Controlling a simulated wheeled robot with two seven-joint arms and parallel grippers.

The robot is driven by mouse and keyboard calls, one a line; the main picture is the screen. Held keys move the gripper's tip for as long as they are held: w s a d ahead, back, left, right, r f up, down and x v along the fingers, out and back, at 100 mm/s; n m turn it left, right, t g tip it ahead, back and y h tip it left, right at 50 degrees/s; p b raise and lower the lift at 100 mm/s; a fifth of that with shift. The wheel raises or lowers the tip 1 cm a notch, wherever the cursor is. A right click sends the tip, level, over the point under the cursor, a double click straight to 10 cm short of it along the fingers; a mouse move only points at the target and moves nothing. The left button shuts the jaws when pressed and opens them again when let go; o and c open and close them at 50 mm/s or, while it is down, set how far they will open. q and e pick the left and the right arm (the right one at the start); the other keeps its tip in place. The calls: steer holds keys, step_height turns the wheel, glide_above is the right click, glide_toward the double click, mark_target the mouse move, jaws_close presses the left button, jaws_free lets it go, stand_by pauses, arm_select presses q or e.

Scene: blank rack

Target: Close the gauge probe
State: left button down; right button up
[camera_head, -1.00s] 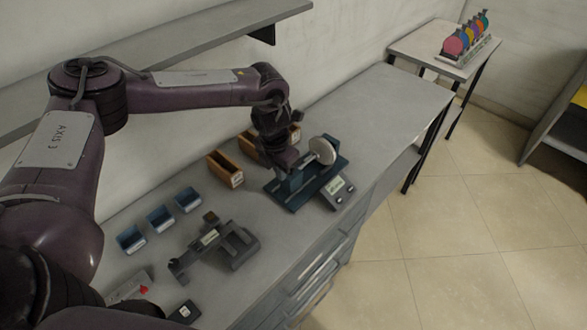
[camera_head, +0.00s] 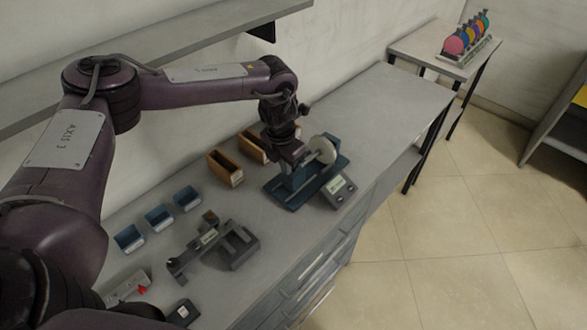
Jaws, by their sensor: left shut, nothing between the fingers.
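The gauge (camera_head: 300,187) is a dark teal base on the bench with uprights, and a pale round disc (camera_head: 322,150) stands at its far right part. A small grey readout box (camera_head: 339,189) sits at its front right. My left gripper (camera_head: 298,164) is at the gauge, just left of the disc, pointing down; it is shut with nothing in it. The arm's wrist hides part of the gauge, and I cannot make out the probe itself or whether the fingers touch it. My right gripper is not in view.
Wooden bins (camera_head: 225,168) stand behind the gauge by the wall. Several blue bins (camera_head: 159,217) and a grey fixture (camera_head: 236,245) lie to the left. The bench (camera_head: 385,100) is clear at right. A side table holds a rack of coloured discs (camera_head: 468,36).

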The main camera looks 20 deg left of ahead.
arm_select(q)
steer(key=shift+w+d, duration=0.2)
steer(key=shift+w, duration=0.25)
steer(key=shift+w+b, duration=0.15)
steer(key=shift+b, duration=0.2)
steer(key=shift+w+d, duration=0.15)
steer(key=shift+w, duration=0.25)
steer(key=shift+b, duration=0.3)
steer(key=shift+w+r, duration=0.15)
steer(key=shift+r, duration=0.05)
steer(key=shift+s+p, duration=0.25)
steer(key=shift+p, duration=0.15)
steer(key=shift+s+p, duration=0.3)
steer(key=shift+s, duration=0.1)
